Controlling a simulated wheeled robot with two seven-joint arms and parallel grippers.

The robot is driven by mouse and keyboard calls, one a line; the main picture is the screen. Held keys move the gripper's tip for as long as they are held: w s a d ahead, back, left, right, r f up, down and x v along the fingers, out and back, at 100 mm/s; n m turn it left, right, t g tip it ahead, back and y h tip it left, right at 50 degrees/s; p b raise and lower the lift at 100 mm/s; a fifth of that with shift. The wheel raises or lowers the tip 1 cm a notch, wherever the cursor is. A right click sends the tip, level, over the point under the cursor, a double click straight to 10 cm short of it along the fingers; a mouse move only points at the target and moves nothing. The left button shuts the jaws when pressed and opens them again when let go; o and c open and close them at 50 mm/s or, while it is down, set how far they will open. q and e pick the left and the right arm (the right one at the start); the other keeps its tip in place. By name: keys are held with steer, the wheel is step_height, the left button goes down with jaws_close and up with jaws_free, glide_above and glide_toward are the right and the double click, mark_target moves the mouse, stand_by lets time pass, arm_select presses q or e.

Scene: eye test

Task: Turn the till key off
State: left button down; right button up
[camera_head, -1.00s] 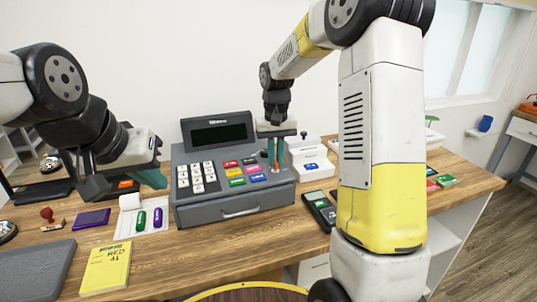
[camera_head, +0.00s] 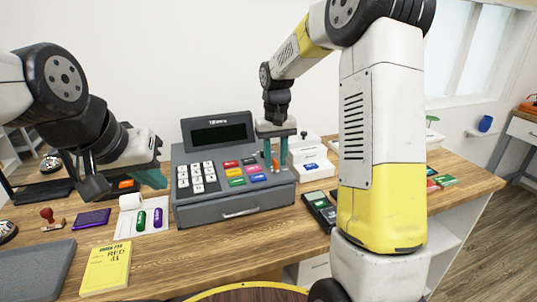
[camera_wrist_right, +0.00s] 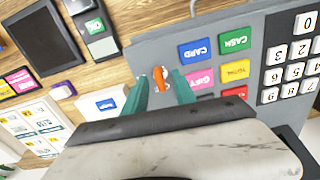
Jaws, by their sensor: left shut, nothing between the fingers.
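The till (camera_head: 232,205) is a grey cash register with coloured keys, standing on the wooden counter. Its orange till key (camera_wrist_right: 160,79) sits in a round silver lock at the edge of the key panel; it also shows small in the head view (camera_head: 275,165). My right gripper (camera_wrist_right: 162,88) points down over the key, its teal fingers open on either side of it with gaps visible. My left gripper (camera_head: 158,180) is shut and empty, left of the till above the counter.
A white printer-like box (camera_head: 308,160) stands close right of the till, with a card terminal (camera_head: 319,210) in front. A yellow book (camera_head: 106,268), a purple pad (camera_head: 91,219) and a stamp (camera_head: 48,216) lie to the left. The front middle counter is clear.

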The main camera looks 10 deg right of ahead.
mark_target(276, 160)
steer(key=shift+r, duration=0.1)
step_height(276, 160, up, 8)
steer(key=shift+f, duration=0.25)
steer(key=shift+r, duration=0.1)
steer(key=shift+s+r, duration=0.25)
steer(key=shift+s, duration=0.05)
steer(key=s+d+r+t+y, duration=0.1)
steer(key=s+r+t, duration=0.1)
steer(key=s, duration=1)
steer(key=s+d+r+m+t+y, duration=0.1)
steer(key=s+t, duration=0.3)
steer(key=s, duration=0.8)
steer(key=shift+s+r, duration=0.15)
steer(key=shift+r, duration=0.25)
